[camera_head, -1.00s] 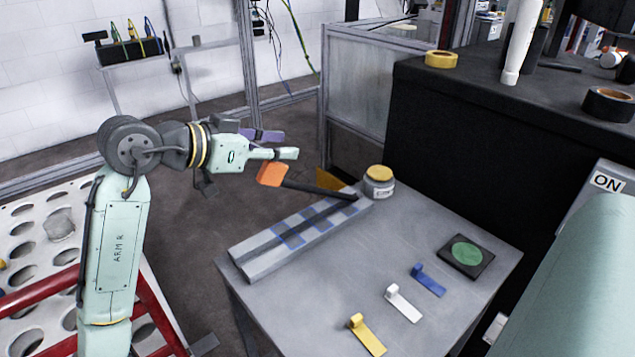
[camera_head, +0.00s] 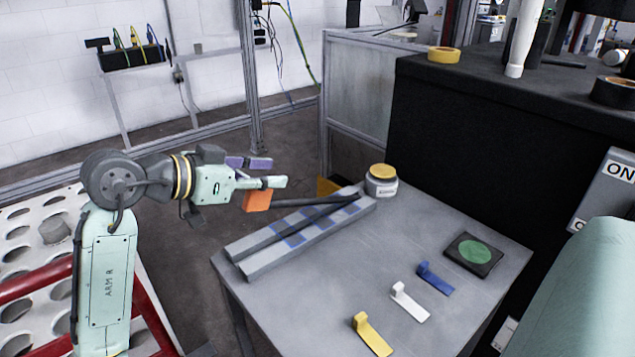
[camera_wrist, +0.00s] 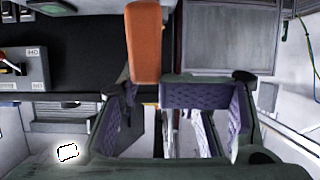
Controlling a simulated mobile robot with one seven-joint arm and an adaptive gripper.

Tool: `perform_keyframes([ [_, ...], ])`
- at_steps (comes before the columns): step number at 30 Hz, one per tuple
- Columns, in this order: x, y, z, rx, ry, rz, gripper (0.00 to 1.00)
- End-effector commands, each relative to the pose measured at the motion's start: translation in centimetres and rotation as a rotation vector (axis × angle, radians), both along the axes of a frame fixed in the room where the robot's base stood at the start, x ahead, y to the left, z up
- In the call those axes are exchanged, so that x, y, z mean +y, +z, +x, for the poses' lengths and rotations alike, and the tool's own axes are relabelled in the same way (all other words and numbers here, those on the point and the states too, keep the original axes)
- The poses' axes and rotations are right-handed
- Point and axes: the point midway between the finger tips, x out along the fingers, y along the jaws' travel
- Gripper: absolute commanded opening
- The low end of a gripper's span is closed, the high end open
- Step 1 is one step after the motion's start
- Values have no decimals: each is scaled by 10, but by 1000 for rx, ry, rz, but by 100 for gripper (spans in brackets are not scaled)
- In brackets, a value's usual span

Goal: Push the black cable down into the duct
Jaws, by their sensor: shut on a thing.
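The black cable (camera_head: 310,201) rises from the far end of the grey duct (camera_head: 258,268) and runs left above it to a block-shaped orange end (camera_head: 257,201). The duct lies along the table's left edge, with blue-marked sections and a dark groove. My gripper (camera_head: 265,172) is left of the duct's far half, shut on the cable's orange end, which hangs below the lower finger. The exact contact is hidden. In the wrist view the orange end (camera_wrist: 145,42) shows beside the purple finger pads (camera_wrist: 200,98).
A yellow-lidded jar (camera_head: 381,182) stands at the duct's far end. Yellow (camera_head: 372,335), white (camera_head: 408,300) and blue (camera_head: 434,278) clips and a green round pad (camera_head: 473,253) lie on the table (camera_head: 330,290). A tall black cabinet (camera_head: 470,160) rises behind.

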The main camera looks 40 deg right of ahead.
Motion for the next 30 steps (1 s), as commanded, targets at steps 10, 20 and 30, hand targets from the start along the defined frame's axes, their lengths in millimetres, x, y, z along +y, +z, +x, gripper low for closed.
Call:
perform_keyframes([
  [10, 4, -28, -13, 3, -35, 8, 0],
  [20, 12, -50, -12, 3, -35, 8, 0],
  [30, 21, -72, -12, 3, -35, 7, 0],
])
